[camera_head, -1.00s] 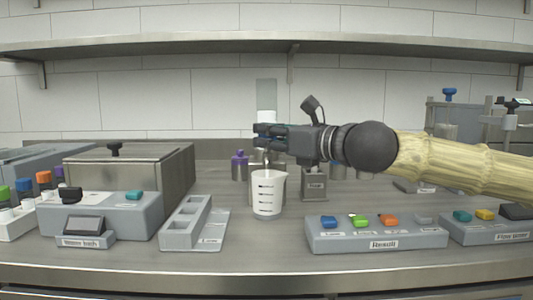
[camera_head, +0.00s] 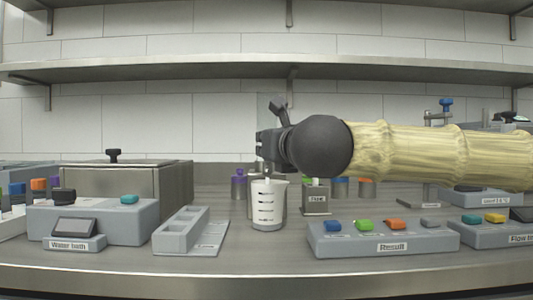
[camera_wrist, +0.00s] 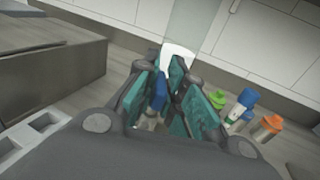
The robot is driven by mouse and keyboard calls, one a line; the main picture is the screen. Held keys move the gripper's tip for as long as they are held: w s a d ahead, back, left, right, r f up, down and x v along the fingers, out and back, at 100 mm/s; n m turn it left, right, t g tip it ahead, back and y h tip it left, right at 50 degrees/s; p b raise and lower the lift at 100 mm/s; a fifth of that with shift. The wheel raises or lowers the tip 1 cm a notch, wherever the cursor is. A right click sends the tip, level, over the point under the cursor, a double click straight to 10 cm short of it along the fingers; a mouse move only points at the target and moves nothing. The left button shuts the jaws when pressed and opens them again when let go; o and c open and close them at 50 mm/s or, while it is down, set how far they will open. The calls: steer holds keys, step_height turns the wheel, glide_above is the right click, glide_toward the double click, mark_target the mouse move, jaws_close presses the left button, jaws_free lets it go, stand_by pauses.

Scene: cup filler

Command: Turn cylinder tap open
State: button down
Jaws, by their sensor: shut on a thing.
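A white part (camera_wrist: 179,54) and a pale translucent column (camera_wrist: 188,22), probably the cylinder, stand just beyond the fingers. The tap's exact angle is not clear.
A water bath (camera_head: 128,183) and a grey slotted rack (camera_head: 183,235) stand left of the beaker. A button panel (camera_head: 380,243) stands at front right. Small capped bottles (camera_wrist: 242,105) are right of my gripper in the wrist view. A shelf (camera_head: 200,70) runs above.

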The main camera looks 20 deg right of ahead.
steer(key=shift+m+h+b, duration=0.4)
steer(key=shift+m+h, duration=1.1)
steer(key=shift+h, duration=0.8)
steer(key=shift+m+g+h, duration=0.3)
steer(key=shift+h, duration=0.2)
steer(key=c, duration=1.8)
jaws_free()
steer(key=v, duration=1.2)
